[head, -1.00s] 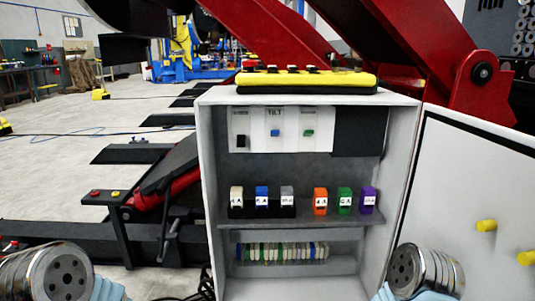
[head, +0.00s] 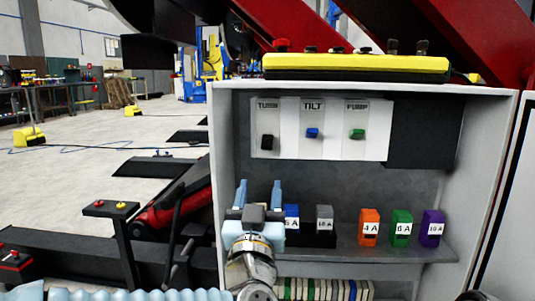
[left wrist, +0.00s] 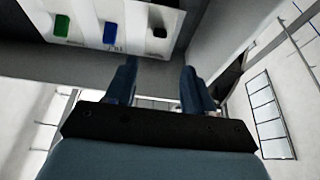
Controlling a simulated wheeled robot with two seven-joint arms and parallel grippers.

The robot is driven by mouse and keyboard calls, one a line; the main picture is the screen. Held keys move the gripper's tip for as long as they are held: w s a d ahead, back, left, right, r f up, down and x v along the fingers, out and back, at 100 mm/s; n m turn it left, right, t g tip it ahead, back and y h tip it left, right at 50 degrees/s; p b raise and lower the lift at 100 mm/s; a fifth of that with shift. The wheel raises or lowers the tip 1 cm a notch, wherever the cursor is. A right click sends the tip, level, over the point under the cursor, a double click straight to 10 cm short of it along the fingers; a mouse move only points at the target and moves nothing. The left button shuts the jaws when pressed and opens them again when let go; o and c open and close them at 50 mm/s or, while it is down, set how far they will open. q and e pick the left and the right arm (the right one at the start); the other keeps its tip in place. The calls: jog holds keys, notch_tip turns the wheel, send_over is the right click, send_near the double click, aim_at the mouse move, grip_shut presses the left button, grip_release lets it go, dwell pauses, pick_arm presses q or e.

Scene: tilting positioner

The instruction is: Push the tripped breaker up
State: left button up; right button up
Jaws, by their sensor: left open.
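Three breakers sit on a white panel at the top of the open grey cabinet (head: 217,200). The TURN breaker (head: 267,142) has a black toggle that sits lower than the others. The TILT breaker (head: 312,133) is blue and the PUMP breaker (head: 357,134) is green, both higher. My left gripper (head: 259,190) is open and empty, fingers pointing up, below the black toggle and apart from it. In the left wrist view the black toggle (left wrist: 159,32) shows beyond the gap between the fingers (left wrist: 160,75), with the blue and green ones to its left. My right gripper is out of view.
A shelf (head: 345,250) below the panel holds labelled blocks, including orange (head: 369,227), green (head: 401,228) and purple (head: 433,228). My left gripper hides part of the row's left end. A yellow-and-black control box (head: 355,66) lies on the cabinet top.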

aim_at(266, 148)
pick_arm(q)
jog(key=x, duration=1.2)
jog(key=shift+w, duration=0.45)
grip_shut()
jog(key=r+g+p, duration=0.1)
jog(key=p, duration=0.3)
jog(key=r+g+p, duration=0.1)
jog(key=p, duration=0.4)
jog(key=r+g+p, duration=0.1)
jog(key=p, duration=0.3)
jog(key=shift+s+r+g, duration=0.1)
jog(key=shift+s+g, duration=0.15)
jog(key=shift+g, duration=0.05)
jog(key=g+p, duration=0.1)
jog(key=p, duration=0.3)
jog(key=g+p, duration=0.1)
jog(key=p, duration=0.3)
jog(key=shift+r+g+p, duration=0.2)
jog(key=shift+g+p, duration=0.6)
jog(key=shift+p, duration=0.4)
jog(key=shift+f, duration=0.1)
